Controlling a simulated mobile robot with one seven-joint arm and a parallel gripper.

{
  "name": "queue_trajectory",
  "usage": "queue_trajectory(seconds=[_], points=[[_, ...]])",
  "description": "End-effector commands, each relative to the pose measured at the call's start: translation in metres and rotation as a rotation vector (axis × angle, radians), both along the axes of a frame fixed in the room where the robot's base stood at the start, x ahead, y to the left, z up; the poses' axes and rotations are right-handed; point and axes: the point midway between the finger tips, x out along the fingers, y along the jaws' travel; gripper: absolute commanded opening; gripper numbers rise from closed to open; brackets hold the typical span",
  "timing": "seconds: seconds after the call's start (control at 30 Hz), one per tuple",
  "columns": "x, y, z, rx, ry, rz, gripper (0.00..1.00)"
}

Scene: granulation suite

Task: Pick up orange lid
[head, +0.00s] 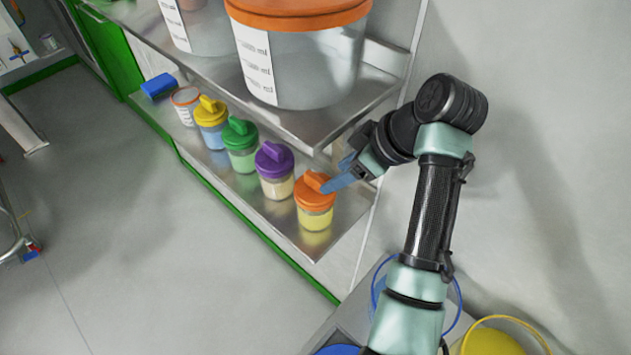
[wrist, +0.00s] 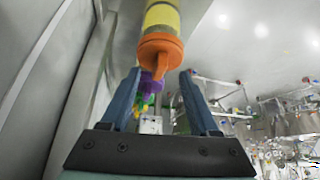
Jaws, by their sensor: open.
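The orange lid (head: 314,190) sits on a small clear jar (head: 315,218) of yellow contents, the nearest jar on the lower metal shelf. The lid has a raised grip on top. In the wrist view the orange lid (wrist: 160,52) shows ahead, between the two blue fingers. My gripper (head: 330,187) is open, its blue fingertips at the lid's right side in the head view. In the wrist view my gripper (wrist: 159,75) has a finger on each side of the lid's grip, with visible gaps. I cannot tell whether either finger touches it.
Jars with purple (head: 273,157), green (head: 240,133) and yellow (head: 210,110) lids stand in a row further along the shelf (head: 262,212). A blue block (head: 158,86) lies at its far end. A large orange-lidded container (head: 300,60) stands on the shelf above, close over my wrist.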

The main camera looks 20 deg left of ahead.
Motion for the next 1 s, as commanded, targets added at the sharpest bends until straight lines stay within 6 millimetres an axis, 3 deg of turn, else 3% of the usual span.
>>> queue_trajectory(seconds=[0.23,0.5,0.83,1.0], points=[[0.002,0.018,-0.003,0.0,0.001,0.001,0.62],[0.005,0.037,-0.035,-0.001,0.003,0.002,0.62],[0.006,0.041,-0.043,0.0,-0.001,0.001,0.62],[0.006,0.041,-0.042,0.0,-0.001,0.001,0.31]])
